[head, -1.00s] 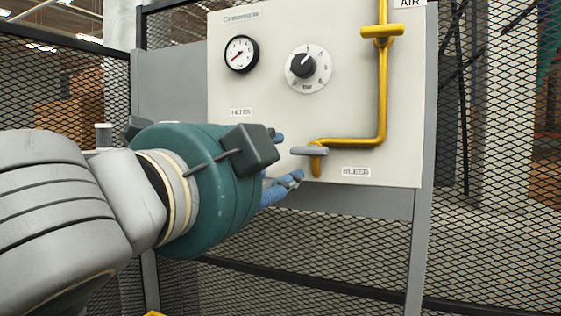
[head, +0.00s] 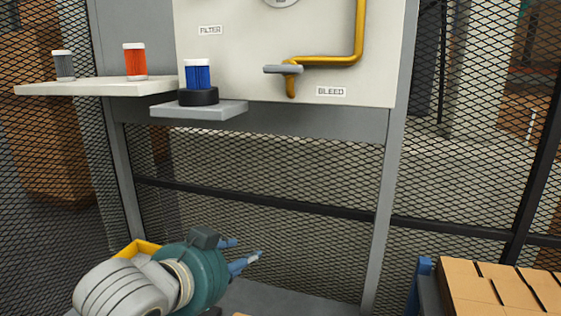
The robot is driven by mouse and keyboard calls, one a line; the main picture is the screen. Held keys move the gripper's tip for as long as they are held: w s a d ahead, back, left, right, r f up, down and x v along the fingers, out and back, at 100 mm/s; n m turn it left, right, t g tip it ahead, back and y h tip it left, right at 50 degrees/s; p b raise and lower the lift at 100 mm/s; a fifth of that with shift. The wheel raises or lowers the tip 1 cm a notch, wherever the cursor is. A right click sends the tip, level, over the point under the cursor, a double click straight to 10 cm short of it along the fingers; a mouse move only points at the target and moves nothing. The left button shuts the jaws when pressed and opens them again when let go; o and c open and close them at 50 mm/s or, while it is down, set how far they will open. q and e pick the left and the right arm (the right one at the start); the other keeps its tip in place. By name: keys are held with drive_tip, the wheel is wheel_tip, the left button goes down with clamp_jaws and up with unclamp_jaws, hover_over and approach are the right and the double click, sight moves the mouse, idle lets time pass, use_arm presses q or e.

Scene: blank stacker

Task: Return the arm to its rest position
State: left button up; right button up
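My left gripper (head: 246,253) is low in the head view, left of the middle, below the panel. Its blue fingers point right and are spread apart with nothing between them. My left arm comes in from the bottom left, its wrist teal and grey. My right gripper is not in the head view.
A pale panel (head: 239,66) carries a yellow pipe (head: 359,35) and a grey bleed handle (head: 283,69). A blue filter (head: 198,75) stands in a black holder on a small shelf (head: 225,109). Orange (head: 134,63) and grey (head: 64,66) filters stand left. Boxes (head: 500,288) are stacked bottom right.

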use_arm(q)
drive_tip(key=s+a+f+n+g+y, duration=0.1)
drive_tip(key=s+a+f+n+g, duration=0.15)
drive_tip(key=s+f, duration=0.45)
drive_tip(key=s+a+f+n+g+y, duration=0.1)
drive_tip(key=s+a+f+n, duration=0.15)
drive_tip(key=f, duration=0.95)
drive_tip(key=s+a+f+n+g+y, duration=0.1)
drive_tip(key=s+a+f+n+g, duration=0.15)
drive_tip(key=s+f, duration=0.5)
drive_tip(key=s+a+f+n+g, duration=0.2)
drive_tip(key=s+a+f+n, duration=0.15)
drive_tip(key=s+f, duration=0.6)
drive_tip(key=s+a+f+m+g+y+b, duration=0.1)
drive_tip(key=s+f, duration=0.1)
drive_tip(key=f, duration=1.3)
drive_tip(key=s+f+b, duration=0.2)
drive_tip(key=f, duration=1.3)
drive_tip(key=s+a+f+g+b, duration=0.1)
drive_tip(key=s+a+f+b, duration=0.1)
drive_tip(key=s+f, duration=1.4)
drive_tip(key=shift+s+a+f+g, duration=0.3)
drive_tip(key=shift+a+f, duration=0.3)
drive_tip(key=shift+f, duration=0.2)
